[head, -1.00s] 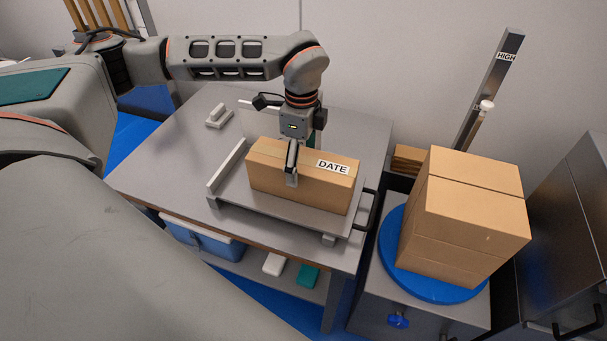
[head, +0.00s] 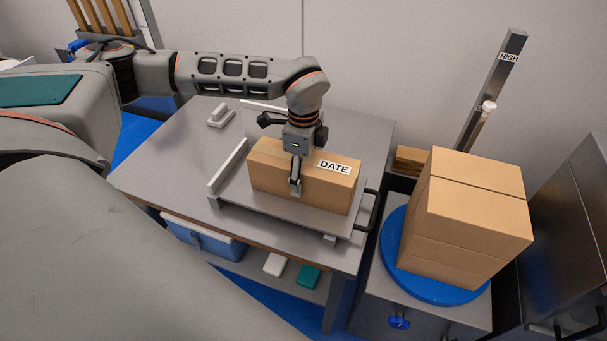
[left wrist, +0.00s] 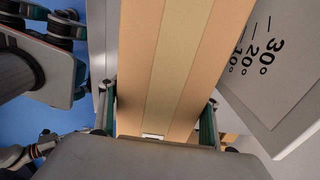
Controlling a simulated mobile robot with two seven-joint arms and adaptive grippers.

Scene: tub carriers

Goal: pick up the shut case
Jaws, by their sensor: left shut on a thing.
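The far finger is hidden in the head view. My right gripper is not in view.
To the right, a large brown box (head: 465,220) stands on a blue round plate (head: 402,275), near a tall post marked HIGH (head: 490,90). A small grey block (head: 221,116) lies on the table's back left. A blue bin (head: 205,240) is on the shelf below.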

